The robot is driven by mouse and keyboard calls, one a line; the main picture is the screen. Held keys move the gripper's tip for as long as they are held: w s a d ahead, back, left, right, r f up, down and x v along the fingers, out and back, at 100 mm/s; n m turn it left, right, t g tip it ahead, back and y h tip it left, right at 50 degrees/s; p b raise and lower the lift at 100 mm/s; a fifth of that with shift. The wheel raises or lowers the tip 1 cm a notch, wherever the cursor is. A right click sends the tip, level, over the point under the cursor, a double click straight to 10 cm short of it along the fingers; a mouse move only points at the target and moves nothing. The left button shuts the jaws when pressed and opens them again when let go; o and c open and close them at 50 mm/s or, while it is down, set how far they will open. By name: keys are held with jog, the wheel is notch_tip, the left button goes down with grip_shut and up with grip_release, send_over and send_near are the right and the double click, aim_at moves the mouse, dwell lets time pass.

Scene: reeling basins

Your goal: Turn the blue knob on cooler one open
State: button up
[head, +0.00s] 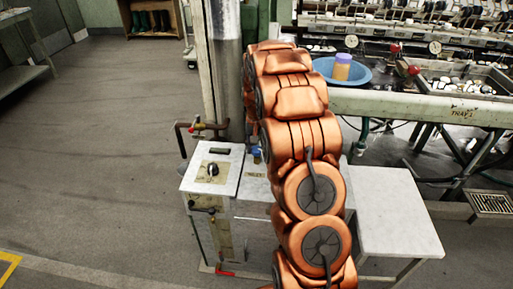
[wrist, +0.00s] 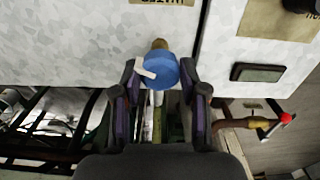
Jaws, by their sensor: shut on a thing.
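The blue knob (wrist: 159,70) sits on a brass stem at the edge of the pale speckled cooler top (wrist: 65,45) in the wrist view. A small white pointer lies on the knob's left side. The two dark fingers of my gripper (wrist: 160,78) stand on either side of the knob, shut on it. In the head view a bit of the blue knob (head: 257,156) shows beside my copper-coloured arm, on the cooler (head: 251,187). My arm hides the gripper there.
A pipe with a red-tipped valve handle (wrist: 287,117) is to the right of my gripper in the wrist view. In the head view, a panel with a black dial (head: 212,169) is left of the arm. A blue basin (head: 352,73) stands behind right. Floor at left is clear.

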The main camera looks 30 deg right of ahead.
aim_at(256, 148)
jog(key=shift+n, duration=2.3)
jog(key=o, duration=1.1)
jog(key=shift+o, duration=0.2)
notch_tip(256, 148, up, 12)
